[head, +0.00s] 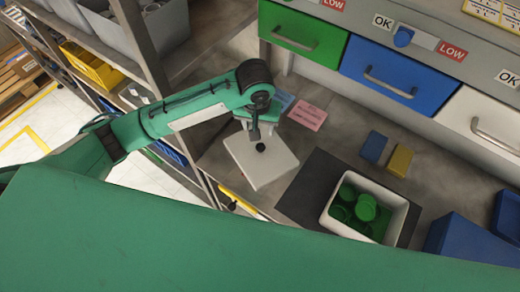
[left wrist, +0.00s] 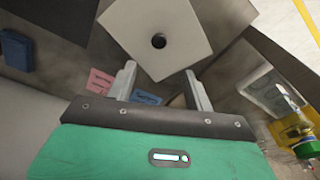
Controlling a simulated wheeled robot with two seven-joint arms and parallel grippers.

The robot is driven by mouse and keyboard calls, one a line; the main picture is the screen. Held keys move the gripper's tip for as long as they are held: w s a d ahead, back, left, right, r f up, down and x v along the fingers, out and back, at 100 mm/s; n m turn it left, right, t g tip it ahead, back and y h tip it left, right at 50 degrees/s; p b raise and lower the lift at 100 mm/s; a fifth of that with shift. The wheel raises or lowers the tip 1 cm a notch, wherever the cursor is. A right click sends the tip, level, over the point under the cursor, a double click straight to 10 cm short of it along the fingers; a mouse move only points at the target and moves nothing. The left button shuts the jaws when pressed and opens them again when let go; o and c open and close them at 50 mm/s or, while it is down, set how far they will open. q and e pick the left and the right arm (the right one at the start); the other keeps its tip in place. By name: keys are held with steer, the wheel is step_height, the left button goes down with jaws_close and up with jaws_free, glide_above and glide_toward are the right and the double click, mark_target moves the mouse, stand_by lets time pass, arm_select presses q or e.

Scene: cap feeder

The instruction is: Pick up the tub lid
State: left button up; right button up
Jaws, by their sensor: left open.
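The tub lid is a flat white square plate (head: 275,168) with a small round black knob or hole in its middle. It lies on the grey worktop, left of the dark mat. In the left wrist view the lid (left wrist: 190,22) is at the top, beyond the fingertips. My left gripper (left wrist: 160,82) is open, its two fingers apart with nothing between them. In the head view my left gripper (head: 256,128) is over the lid's far part, partly hidden by my wrist. The right gripper is not in view.
A white tub (head: 398,217) with several green caps stands on a dark mat (head: 302,190). Blue (head: 373,146) and yellow (head: 399,161) blocks and a pink card (head: 308,115) lie nearby. Green (head: 303,34) and blue (head: 385,75) drawers line the back; a metal shelf post (head: 140,42) stands left.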

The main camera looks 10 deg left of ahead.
arm_select(q)
steer(key=p, duration=0.2)
glide_above(260, 147)
steer(key=f, duration=0.5)
steer(key=s+f, duration=0.1)
steer(key=f, duration=0.2)
steer(key=shift+w+f, duration=0.15)
steer(key=shift+f, duration=0.15)
steer(key=f, duration=0.1)
steer(key=f+p, duration=0.2)
steer(key=f, duration=0.1)
steer(key=shift+w, duration=0.3)
steer(key=shift+f, duration=0.35)
steer(key=shift+c, duration=0.3)
steer(key=c, duration=1)
